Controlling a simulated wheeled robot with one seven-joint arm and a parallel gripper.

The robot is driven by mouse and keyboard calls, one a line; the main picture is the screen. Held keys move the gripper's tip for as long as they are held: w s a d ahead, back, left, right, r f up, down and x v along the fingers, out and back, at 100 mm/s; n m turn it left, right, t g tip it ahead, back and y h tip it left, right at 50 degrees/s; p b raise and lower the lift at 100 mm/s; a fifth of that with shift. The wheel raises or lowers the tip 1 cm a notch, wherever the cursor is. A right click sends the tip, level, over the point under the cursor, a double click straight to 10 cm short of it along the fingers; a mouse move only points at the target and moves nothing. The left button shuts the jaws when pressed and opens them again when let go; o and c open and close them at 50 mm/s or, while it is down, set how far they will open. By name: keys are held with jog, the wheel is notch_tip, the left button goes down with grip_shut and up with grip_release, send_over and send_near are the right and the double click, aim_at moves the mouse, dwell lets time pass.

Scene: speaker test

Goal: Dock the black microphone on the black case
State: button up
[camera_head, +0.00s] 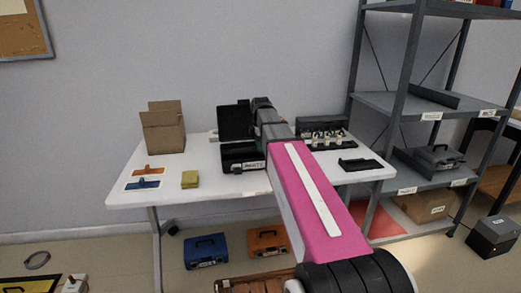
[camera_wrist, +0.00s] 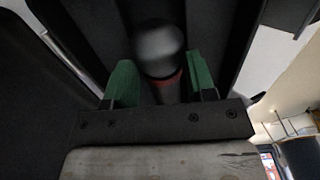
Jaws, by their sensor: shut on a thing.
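The black case (camera_head: 236,122) stands open on the white table, its lid raised at the back and its lower part in front, partly hidden by my arm. The black microphone (camera_wrist: 160,47), with a rounded dark head and a red ring below it, shows in the wrist view. My gripper (camera_wrist: 160,66) is shut on it, with a green finger on each side. Dark panels surround the microphone there; I cannot tell whether it touches them. In the head view my arm hides the microphone.
On the white table (camera_head: 220,190) are a cardboard box (camera_head: 164,132), a yellow sponge (camera_head: 190,180), blue (camera_head: 144,184) and orange (camera_head: 148,170) tools, a black rack (camera_head: 322,126) with several small items, and a flat black tray (camera_head: 360,164). A grey shelf (camera_head: 399,100) stands at right.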

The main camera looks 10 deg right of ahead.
jog(key=shift+f, duration=1.05)
jog(key=o, duration=1.1)
jog(key=shift+f, duration=0.1)
notch_tip(320, 180, up, 11)
jog(key=shift+r, duration=0.65)
